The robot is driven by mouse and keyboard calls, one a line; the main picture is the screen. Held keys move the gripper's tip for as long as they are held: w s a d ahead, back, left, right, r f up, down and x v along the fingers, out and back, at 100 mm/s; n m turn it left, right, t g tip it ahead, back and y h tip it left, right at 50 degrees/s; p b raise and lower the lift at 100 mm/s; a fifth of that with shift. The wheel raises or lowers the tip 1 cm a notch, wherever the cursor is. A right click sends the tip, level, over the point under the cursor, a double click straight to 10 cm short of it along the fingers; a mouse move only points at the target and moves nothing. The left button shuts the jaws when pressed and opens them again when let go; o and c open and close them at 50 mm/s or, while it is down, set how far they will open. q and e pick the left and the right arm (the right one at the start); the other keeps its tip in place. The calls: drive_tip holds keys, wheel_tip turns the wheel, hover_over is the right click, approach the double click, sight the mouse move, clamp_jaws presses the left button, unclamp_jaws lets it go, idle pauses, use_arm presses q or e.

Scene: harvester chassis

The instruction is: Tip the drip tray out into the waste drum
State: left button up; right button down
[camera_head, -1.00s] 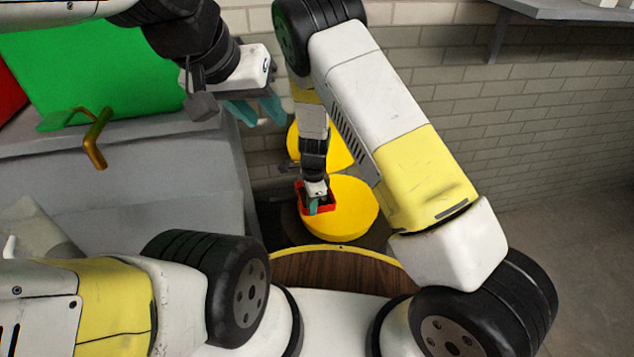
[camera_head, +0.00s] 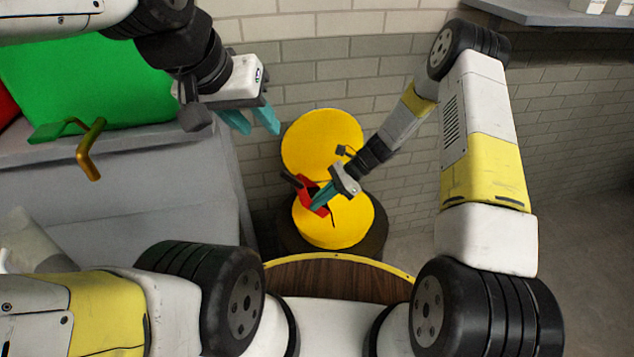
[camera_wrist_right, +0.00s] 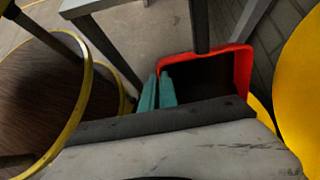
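The red drip tray (camera_head: 309,199) is tilted above the yellow round top of the waste drum (camera_head: 345,226) in the head view. My right gripper (camera_head: 324,195) is shut on the edge of the tray. In the right wrist view the tray (camera_wrist_right: 244,68) shows a red rim and a dark inside, and the teal fingers (camera_wrist_right: 157,91) are close together at its left side. I cannot tell whether anything is in the tray. A yellow round lid (camera_head: 322,138) stands raised behind the drum. My left gripper (camera_head: 250,122) is open and empty, left of the lid.
A grey bench or housing (camera_head: 120,190) with a green panel (camera_head: 85,80) and a brass-coloured handle (camera_head: 91,150) stands at the left. A brick wall (camera_head: 310,60) is behind the drum. A grey shelf (camera_head: 560,12) is at the upper right. Floor at the right is clear.

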drive_tip(key=d+y, duration=0.1)
drive_tip(key=y, duration=0.1)
drive_tip(key=w+d+g+y, duration=0.1)
drive_tip(key=y, duration=0.1)
drive_tip(key=d+g+y, duration=0.1)
drive_tip(key=y, duration=0.1)
drive_tip(key=shift+w+d, duration=0.3)
drive_tip(key=shift+d, duration=0.1)
drive_tip(key=shift+w+d+g+y, duration=0.3)
drive_tip(key=shift+d+g+y, duration=0.35)
drive_tip(key=shift+y, duration=0.45)
drive_tip(key=shift+w+d+g+y, duration=0.3)
drive_tip(key=shift+d+g+y, duration=0.15)
drive_tip(key=shift+d+y, duration=0.55)
drive_tip(key=shift+a, duration=0.2)
idle(0.5)
